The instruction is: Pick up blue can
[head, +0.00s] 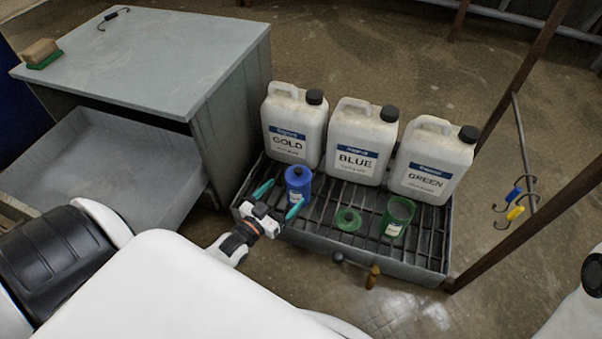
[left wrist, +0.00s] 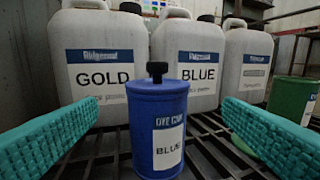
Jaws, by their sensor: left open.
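The blue can (head: 298,184) stands upright on the black grate, in front of the gap between the GOLD and BLUE jugs. In the left wrist view the blue can (left wrist: 157,130) has a black knob on top and a label reading BLUE. My left gripper (head: 279,197) is open, with its teal fingers on either side of the can and visible gaps between them and it. The fingers also show in the left wrist view (left wrist: 160,138). My right gripper is not in view.
White jugs labelled GOLD (head: 292,125), BLUE (head: 358,140) and GREEN (head: 432,165) stand behind on the rack tray (head: 425,268). A green can (head: 397,216) and a green lid-like piece (head: 348,219) are to the right. A grey cabinet (head: 165,50) stands left.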

